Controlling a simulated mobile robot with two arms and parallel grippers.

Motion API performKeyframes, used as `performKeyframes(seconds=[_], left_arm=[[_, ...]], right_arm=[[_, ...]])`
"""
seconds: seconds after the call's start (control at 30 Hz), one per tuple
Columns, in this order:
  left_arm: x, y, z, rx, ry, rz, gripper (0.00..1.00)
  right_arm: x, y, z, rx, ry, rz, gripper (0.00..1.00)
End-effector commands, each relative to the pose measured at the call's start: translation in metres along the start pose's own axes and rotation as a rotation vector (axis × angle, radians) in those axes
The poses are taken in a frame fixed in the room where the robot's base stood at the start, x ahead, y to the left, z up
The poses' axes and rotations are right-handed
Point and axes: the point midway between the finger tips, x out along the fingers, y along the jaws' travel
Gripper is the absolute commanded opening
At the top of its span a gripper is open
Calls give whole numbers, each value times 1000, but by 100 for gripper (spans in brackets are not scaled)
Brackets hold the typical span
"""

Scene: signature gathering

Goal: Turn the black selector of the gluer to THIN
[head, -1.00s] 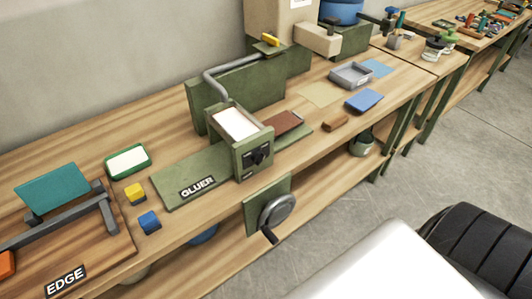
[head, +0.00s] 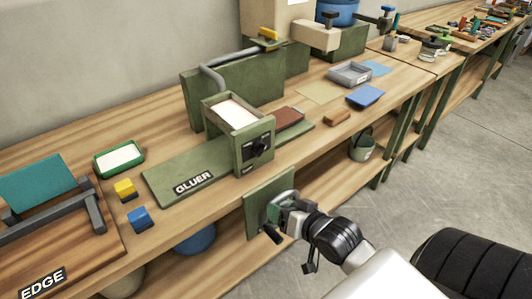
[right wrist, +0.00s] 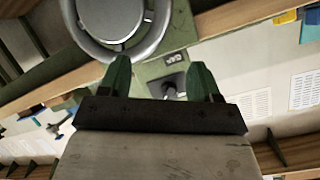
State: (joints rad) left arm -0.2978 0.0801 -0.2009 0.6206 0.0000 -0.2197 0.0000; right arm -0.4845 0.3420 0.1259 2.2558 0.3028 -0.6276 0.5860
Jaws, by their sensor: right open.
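The gluer (head: 236,112) is a green machine with a white-topped box, on a green base plate marked GLUER. Its black selector (head: 259,146) is on the front face of the box; I cannot read which way it points. In the right wrist view the selector (right wrist: 172,84) appears dark, between and beyond the fingers, beside a small label (right wrist: 174,58). My right gripper (head: 276,208) is below the selector in the head view, in front of the handwheel. In the wrist view the right gripper (right wrist: 160,78) is open and empty, apart from the selector. My left gripper is not in view.
A grey handwheel (right wrist: 112,22) on a green plate (head: 256,205) is close to my right gripper. The wooden bench (head: 185,230) holds a yellow block (head: 124,187), a blue block (head: 139,217), a green-rimmed pad (head: 119,158) and a grey tray (head: 349,73).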

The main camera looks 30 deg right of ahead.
Motion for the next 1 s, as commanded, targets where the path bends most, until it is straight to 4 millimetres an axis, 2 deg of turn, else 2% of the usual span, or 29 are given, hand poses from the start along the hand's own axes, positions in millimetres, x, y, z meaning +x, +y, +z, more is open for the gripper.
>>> performKeyframes(seconds=[0.03, 0.1, 0.2, 0.3, 0.43, 0.57, 1.0], left_arm=[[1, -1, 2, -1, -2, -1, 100], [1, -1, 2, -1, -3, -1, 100], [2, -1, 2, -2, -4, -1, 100], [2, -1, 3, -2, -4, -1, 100], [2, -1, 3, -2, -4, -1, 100], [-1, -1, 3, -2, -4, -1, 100], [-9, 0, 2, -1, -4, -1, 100]], right_arm=[[0, 0, -19, 41, 65, -37, 63], [-1, -1, -43, 107, 151, -94, 63], [-6, -2, -72, 187, 248, -170, 63], [-10, -3, -92, 241, 311, -228, 63], [-10, -5, -103, 268, 345, -260, 63], [1, -8, -109, 270, 347, -261, 63], [67, -22, -134, 267, 344, -258, 63]])
